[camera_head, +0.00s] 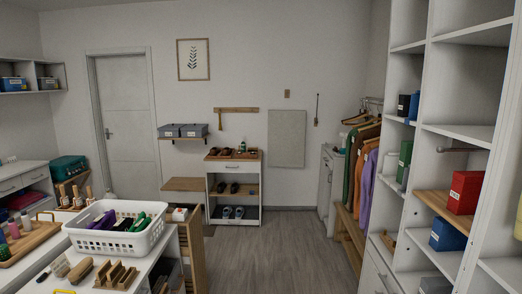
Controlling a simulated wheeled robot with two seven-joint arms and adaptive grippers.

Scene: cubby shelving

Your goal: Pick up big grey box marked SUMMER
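Two grey boxes with small pale labels sit side by side on a small wall shelf (183,138) at the back, right of the door. One is the left grey box (168,131) and the other is the right grey box (194,130). The labels are too small to read, so I cannot tell which one says SUMMER. Neither of my grippers is in view.
A white counter (155,257) with a white basket (118,240) stands at the front left. Tall white shelving (458,135) and hanging clothes (366,180) line the right. A shoe cabinet (235,167) stands at the back. The grey floor (290,255) in the middle is clear.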

